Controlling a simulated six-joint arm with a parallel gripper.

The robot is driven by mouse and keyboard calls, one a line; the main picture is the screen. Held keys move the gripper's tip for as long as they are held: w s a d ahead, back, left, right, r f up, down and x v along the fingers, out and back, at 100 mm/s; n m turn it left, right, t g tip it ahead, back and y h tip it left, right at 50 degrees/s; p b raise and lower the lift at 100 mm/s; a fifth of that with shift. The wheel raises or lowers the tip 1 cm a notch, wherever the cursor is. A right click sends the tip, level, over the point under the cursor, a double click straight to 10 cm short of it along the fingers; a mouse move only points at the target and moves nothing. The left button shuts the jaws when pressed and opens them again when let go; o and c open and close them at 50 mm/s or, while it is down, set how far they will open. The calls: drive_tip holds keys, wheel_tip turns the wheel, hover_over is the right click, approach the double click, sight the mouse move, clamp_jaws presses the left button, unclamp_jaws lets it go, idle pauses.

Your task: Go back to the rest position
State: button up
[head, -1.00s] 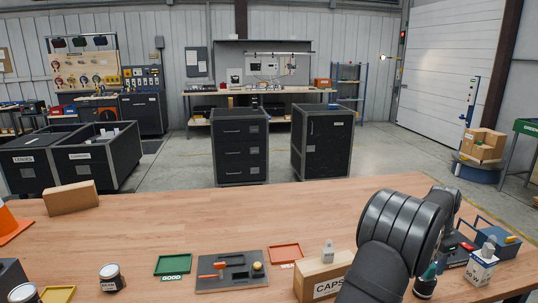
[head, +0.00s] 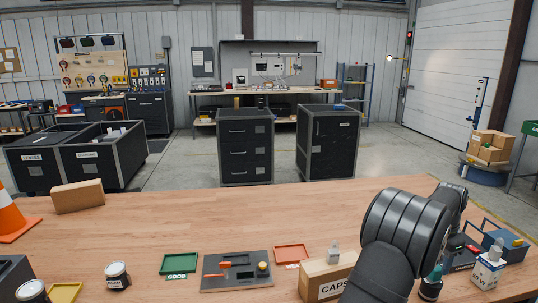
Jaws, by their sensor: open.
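My arm, black with a ribbed round joint, stands over the right part of the wooden workbench (head: 240,217). It bends over and down at the far right. My gripper is hidden behind the arm links in the head view, so its fingers do not show.
The bench's middle is clear.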

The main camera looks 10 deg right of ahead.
sight(437, 270)
wheel_tip(437, 270, up, 8)
drive_tip(key=a, duration=0.1)
drive_tip(key=f, duration=0.4)
drive_tip(key=d+f, duration=0.1)
drive_tip(key=f, duration=0.7)
drive_tip(key=shift+d+f, duration=0.2)
drive_tip(key=shift+d, duration=0.05)
drive_tip(key=r, duration=0.5)
drive_tip(key=shift+s, duration=0.3)
drive_tip(key=s+d+r, duration=0.1)
drive_tip(key=s+r, duration=0.6)
drive_tip(key=s, duration=0.5)
drive_tip(key=w+d+f, duration=0.2)
drive_tip(key=d+f, duration=0.6)
drive_tip(key=d, duration=0.1)
drive_tip(key=w+f, duration=0.2)
drive_tip(key=w, duration=0.1)
drive_tip(key=w+f, duration=0.2)
drive_tip(key=w, duration=0.2)
drive_tip(key=w+f, duration=0.3)
drive_tip(key=w, duration=0.1)
drive_tip(key=shift+w, duration=0.15)
drive_tip(key=shift+f, duration=0.6)
